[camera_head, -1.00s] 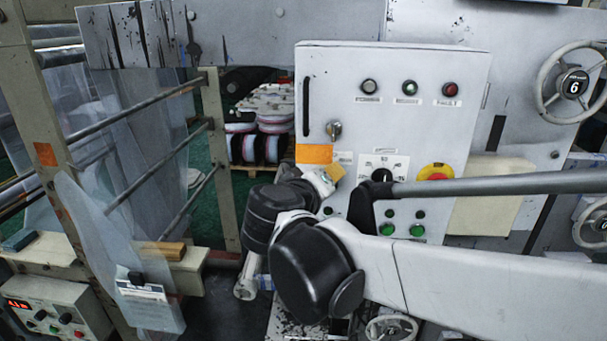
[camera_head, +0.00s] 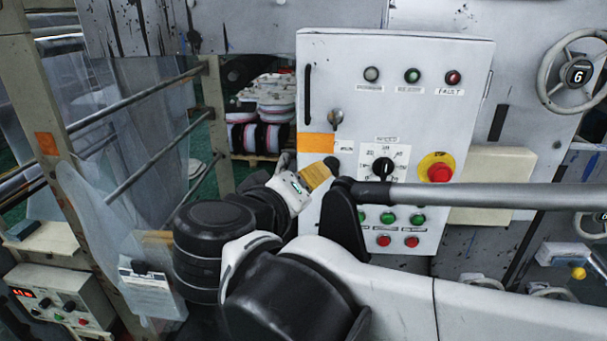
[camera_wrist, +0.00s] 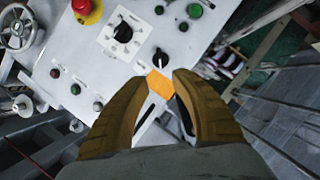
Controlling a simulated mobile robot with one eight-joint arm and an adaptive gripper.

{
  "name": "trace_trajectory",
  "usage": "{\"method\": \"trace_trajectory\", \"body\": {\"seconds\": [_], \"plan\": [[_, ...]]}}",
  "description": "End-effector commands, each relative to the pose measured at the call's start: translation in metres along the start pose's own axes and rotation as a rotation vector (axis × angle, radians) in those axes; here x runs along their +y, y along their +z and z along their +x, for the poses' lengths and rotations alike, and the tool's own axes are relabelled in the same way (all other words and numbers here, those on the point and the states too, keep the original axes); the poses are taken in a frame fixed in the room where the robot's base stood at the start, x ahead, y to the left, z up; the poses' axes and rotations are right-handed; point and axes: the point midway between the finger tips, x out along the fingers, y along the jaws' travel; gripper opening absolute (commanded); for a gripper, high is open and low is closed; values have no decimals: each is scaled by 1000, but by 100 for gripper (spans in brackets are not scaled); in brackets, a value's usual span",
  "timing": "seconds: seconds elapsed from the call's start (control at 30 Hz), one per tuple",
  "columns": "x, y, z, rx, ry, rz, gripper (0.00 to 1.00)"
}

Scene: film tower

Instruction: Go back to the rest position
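My gripper (camera_wrist: 163,80) shows two tan-yellow fingers in the wrist view, with a gap between the tips and nothing held. An orange label (camera_wrist: 160,84) and bare panel show through the gap. In the head view my gripper (camera_head: 322,172) is at the left part of the grey control panel (camera_head: 455,110), just below the orange label (camera_head: 315,143). A black selector knob (camera_head: 332,164) sits by the fingertips; it also shows just beyond them in the wrist view (camera_wrist: 160,60). I cannot tell from these views whether the fingers touch the panel.
The panel carries a dial (camera_head: 383,167), a red emergency stop (camera_head: 440,172), green buttons (camera_head: 388,218) and red buttons (camera_head: 411,241). A handwheel (camera_head: 576,72) is at the right. A metal frame with film (camera_head: 80,130) stands left. A control box (camera_head: 50,298) is lower left.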

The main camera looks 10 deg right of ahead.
Motion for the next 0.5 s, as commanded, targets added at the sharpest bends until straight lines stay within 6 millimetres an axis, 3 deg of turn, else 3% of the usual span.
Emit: {"method": "trace_trajectory", "body": {"seconds": [0.27, 0.37, 0.47, 0.5], "plan": [[-4, 7, 3, -8, -6, -1, 31], [-20, 37, 17, -51, -37, -4, 31], [-50, 92, 38, -127, -102, -7, 31], [-64, 119, 47, -164, -136, -4, 31]]}}
